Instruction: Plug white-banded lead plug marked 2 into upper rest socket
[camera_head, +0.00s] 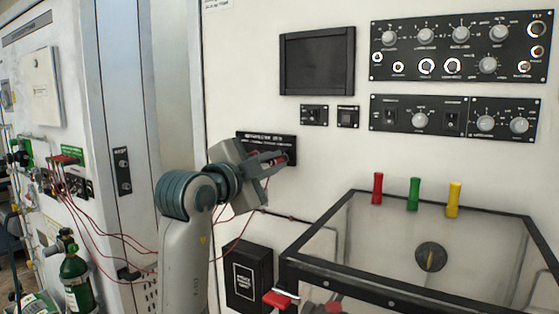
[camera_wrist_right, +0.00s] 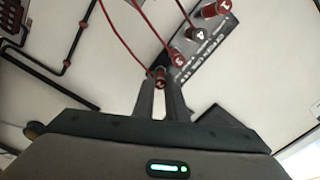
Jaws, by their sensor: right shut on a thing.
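My right gripper (camera_head: 277,160) is at the small black labelled panel (camera_head: 287,144) on the white wall. In the right wrist view, its fingers (camera_wrist_right: 160,92) are shut on a red plug (camera_wrist_right: 160,77), with a red lead running up from it. The plug's mark is too small to read, and I cannot make out a white band. The black panel (camera_wrist_right: 222,45) also shows there, with several red plugs, including ones marked 1 (camera_wrist_right: 222,8), 4 (camera_wrist_right: 197,33) and 3 (camera_wrist_right: 178,60). The held plug is near the panel's lower end; I cannot tell whether it touches. The upper rest socket is not identifiable.
Red leads (camera_head: 110,235) hang from the left cabinet toward the panel. A clear-topped box with a dark rim (camera_head: 400,296) stands at the lower right, with red, green and yellow handles behind. A green cylinder (camera_head: 74,272) stands left.

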